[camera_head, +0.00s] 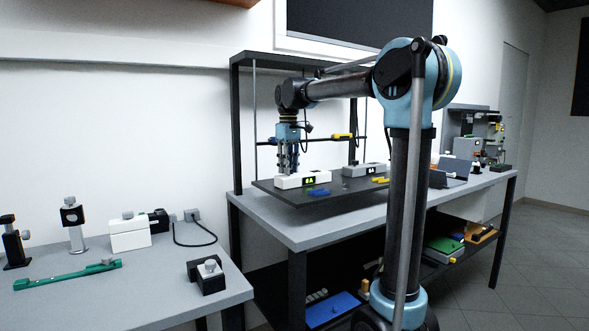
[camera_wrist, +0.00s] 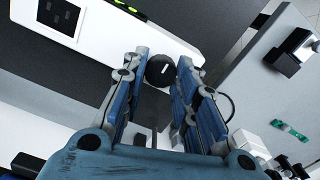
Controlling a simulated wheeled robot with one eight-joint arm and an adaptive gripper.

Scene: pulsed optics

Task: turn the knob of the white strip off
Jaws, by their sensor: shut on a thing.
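The white strip (camera_head: 318,179) lies on the raised dark shelf of the bench, with a green lit display on its front. In the wrist view the white strip (camera_wrist: 150,38) runs diagonally, the green display near the top edge. Its round black knob (camera_wrist: 160,71) sits near the strip's end, with a short white mark on its face. My gripper (camera_wrist: 162,66) has its two blue fingers on either side of the knob and is shut on it. In the head view my gripper (camera_head: 288,168) points down at the strip's left end, and the knob is hidden.
A grey strip (camera_head: 363,171) with its own display stands to the right on the same dark shelf (camera_head: 328,195). Blue and yellow small pieces lie in front. A lower table (camera_head: 130,290) at left holds optical mounts and a green bar (camera_head: 68,275).

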